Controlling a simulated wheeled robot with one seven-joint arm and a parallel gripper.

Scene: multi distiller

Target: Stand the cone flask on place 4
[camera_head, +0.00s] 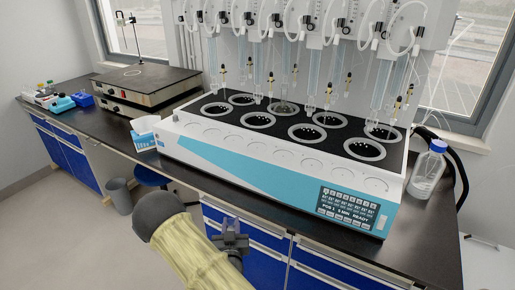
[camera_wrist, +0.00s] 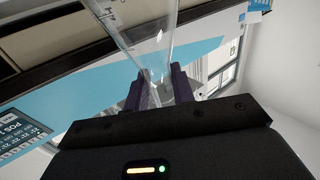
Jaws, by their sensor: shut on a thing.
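The cone flask (camera_wrist: 150,45) is clear glass with printed marks. In the wrist view it stands between the two dark fingers of my gripper (camera_wrist: 157,88), which is shut on its narrow part. In the head view my gripper (camera_head: 231,238) is in front of the distiller (camera_head: 250,158), lower than its top; the flask is hard to make out there. The distiller has two rows of ringed round places on a black top. I cannot read which one is place 4. One back-row place (camera_head: 284,108) looks greyer, perhaps with glass in it.
Glass tubes and yellow-tipped fittings (camera_head: 350,82) hang low over the places. A blue-capped bottle (camera_head: 429,165) stands right of the distiller, a blue-and-white container (camera_head: 143,140) left. A hotplate-like device (camera_head: 145,82) is farther left on the dark bench.

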